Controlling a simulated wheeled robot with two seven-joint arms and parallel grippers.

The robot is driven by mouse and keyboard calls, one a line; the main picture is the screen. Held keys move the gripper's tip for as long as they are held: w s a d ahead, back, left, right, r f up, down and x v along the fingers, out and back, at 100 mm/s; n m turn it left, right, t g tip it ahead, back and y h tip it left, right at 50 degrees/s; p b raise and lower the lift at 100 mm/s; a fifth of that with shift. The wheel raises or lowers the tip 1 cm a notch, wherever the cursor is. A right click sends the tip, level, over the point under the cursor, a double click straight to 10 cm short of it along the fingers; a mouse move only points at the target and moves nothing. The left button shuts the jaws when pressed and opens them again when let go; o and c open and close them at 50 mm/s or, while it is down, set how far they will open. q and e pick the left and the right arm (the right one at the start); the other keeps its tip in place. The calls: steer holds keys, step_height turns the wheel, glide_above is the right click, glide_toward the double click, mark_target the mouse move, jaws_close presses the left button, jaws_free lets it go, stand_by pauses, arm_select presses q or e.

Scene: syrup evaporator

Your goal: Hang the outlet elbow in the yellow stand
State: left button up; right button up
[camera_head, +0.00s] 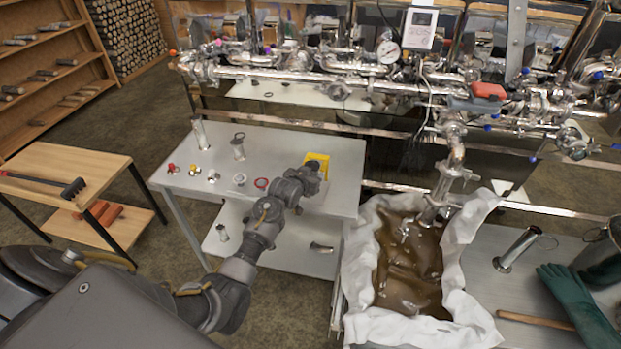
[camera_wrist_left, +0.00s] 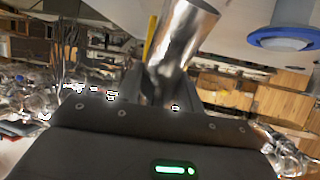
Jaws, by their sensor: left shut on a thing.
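The yellow stand (camera_head: 318,159) is at the right back of the small grey table, partly hidden behind my left gripper (camera_head: 312,176). In the left wrist view, my left gripper (camera_wrist_left: 165,95) is shut on a shiny metal tube, which I take to be the outlet elbow (camera_wrist_left: 183,32). A thin yellow strip of the stand (camera_wrist_left: 150,38) shows close beside the tube. In the head view the elbow is hidden by the gripper, so I cannot tell whether it touches the stand. My right gripper is not in view.
The grey table (camera_head: 215,200) holds a metal cylinder (camera_head: 238,147), a red ring (camera_head: 261,184) and several small fittings at its left. Metal pipework (camera_head: 300,75) runs behind. A cloth-lined tub of brown syrup (camera_head: 410,265) stands at right.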

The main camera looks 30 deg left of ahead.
arm_select(q)
steer(key=shift+w+a, duration=0.1)
steer(key=shift+w, duration=0.3)
steer(key=shift+w+a+r+b, duration=0.1)
steer(key=shift+w+a+b, duration=0.05)
steer(key=shift+w+b, duration=0.35)
steer(key=shift+w+a+b, duration=0.1)
steer(key=shift+w+b, duration=0.25)
steer(key=shift+w, duration=0.25)
steer(key=shift+w, duration=0.2)
steer(key=shift+w+b, duration=0.8)
steer(key=shift+w, duration=0.1)
steer(key=shift+w, duration=0.2)
steer(key=shift+w+d+f+b, duration=0.1)
steer(key=shift+w+f+b, duration=0.05)
steer(key=shift+w+b, duration=0.3)
steer(key=shift+w+d+f+b, duration=0.1)
steer(key=shift+w+b, duration=0.25)
steer(key=shift+b, duration=0.15)
